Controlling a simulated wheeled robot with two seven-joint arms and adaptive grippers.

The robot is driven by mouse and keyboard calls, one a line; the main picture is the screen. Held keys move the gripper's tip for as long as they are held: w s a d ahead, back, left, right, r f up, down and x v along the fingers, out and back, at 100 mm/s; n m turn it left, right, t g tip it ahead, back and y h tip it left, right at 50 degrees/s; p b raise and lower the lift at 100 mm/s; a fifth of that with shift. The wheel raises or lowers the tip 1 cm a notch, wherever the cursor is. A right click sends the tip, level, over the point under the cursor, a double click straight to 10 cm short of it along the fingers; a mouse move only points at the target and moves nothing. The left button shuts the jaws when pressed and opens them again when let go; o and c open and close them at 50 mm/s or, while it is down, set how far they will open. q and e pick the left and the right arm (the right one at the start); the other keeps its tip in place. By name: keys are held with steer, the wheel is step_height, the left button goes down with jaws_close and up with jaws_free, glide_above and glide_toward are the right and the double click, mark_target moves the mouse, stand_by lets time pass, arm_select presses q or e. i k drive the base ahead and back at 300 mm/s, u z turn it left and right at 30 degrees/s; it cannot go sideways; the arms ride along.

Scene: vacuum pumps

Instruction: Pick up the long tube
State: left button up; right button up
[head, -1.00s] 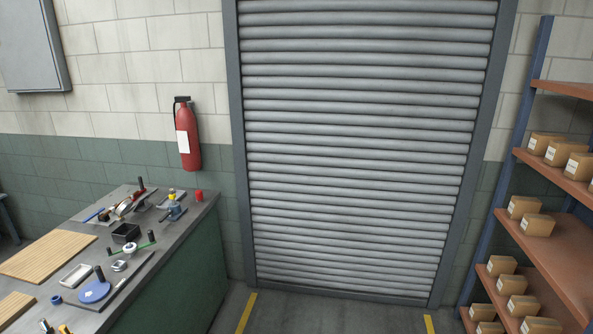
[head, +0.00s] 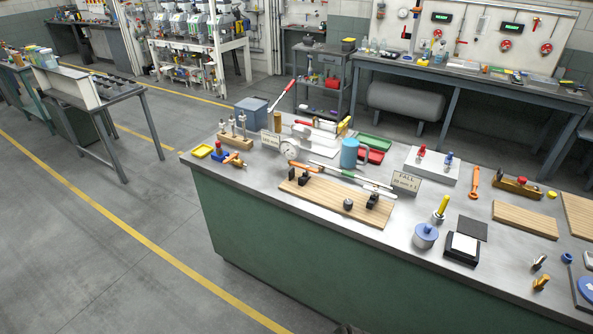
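Long, thin, pale tubes lie side by side on the green-sided workbench (head: 330,234). One pale tube (head: 352,180) with a greenish stretch runs slantwise from behind the wooden board (head: 320,207) toward a small sign. Neither of my grippers is in view.
A blue-lidded pot (head: 425,236) is nearer. Open floor (head: 110,250) lies to the left of the workbench.

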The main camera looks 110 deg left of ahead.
mark_target(350, 174)
steer(key=u, duration=2.2)
